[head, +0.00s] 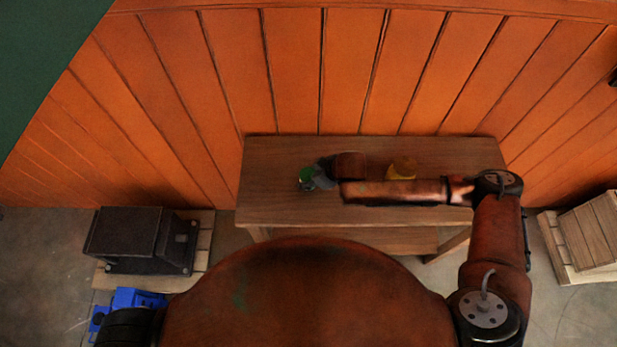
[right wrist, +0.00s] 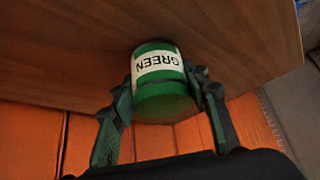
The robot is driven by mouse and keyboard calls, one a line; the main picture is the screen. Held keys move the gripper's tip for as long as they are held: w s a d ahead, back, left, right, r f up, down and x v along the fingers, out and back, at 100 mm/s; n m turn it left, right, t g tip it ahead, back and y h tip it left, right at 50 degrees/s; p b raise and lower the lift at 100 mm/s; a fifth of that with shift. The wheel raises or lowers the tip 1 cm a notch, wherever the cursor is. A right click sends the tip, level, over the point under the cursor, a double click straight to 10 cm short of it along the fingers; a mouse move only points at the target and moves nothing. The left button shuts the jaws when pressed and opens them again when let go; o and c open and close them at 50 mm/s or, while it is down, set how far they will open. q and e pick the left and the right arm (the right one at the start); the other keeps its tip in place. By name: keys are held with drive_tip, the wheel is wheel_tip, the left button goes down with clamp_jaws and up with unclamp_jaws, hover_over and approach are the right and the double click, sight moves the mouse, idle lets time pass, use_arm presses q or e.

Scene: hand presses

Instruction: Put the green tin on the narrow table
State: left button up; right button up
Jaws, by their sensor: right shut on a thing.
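The green tin (head: 306,176) shows at the left half of the narrow table (head: 265,205), over its wooden top. My right gripper (head: 315,178) reaches it from the right and is shut on it. In the right wrist view the tin (right wrist: 162,97) sits between the two fingers of the right gripper (right wrist: 163,88). Its white label reads GREEN, upside down in that picture. The table top (right wrist: 80,45) lies close behind it. I cannot tell whether the tin touches the top. My left gripper is not in view.
A yellow thing (head: 402,168) stands on the table behind my right forearm. A dark press-like block (head: 130,238) sits on a pallet at the left. A wooden crate (head: 590,235) is at the right. An orange plank wall (head: 345,70) rises behind the table.

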drive_tip(key=o, duration=1.3)
drive_tip(key=shift+f, duration=0.1)
drive_tip(key=v, duration=1.2)
drive_tip(key=shift+p, duration=0.4)
